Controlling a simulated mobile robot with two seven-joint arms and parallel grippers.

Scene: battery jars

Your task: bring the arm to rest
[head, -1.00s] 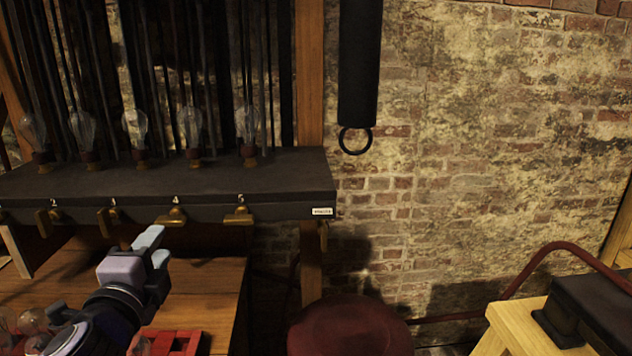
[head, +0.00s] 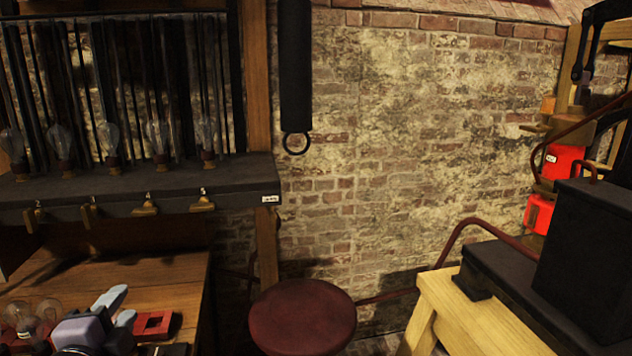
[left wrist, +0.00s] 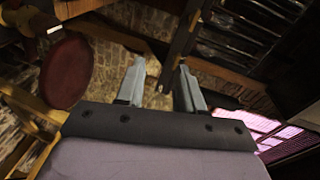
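My left gripper (head: 118,308) is at the lower left of the head view, above the wooden bench, with its fingers pointing up and to the right. In the left wrist view its two fingers (left wrist: 160,85) stand apart with nothing between them, so it is open and empty. Past the fingers that view shows the brick wall and part of the shelf, tilted. My right gripper does not show in either view.
The wooden bench (head: 140,275) holds a red frame (head: 153,325) and glass bulbs (head: 20,318) near my left gripper. A dark shelf (head: 130,187) with several bulbs and brass switches overhangs it. A round red stool (head: 302,318) and a yellow wooden stand (head: 455,315) are to the right.

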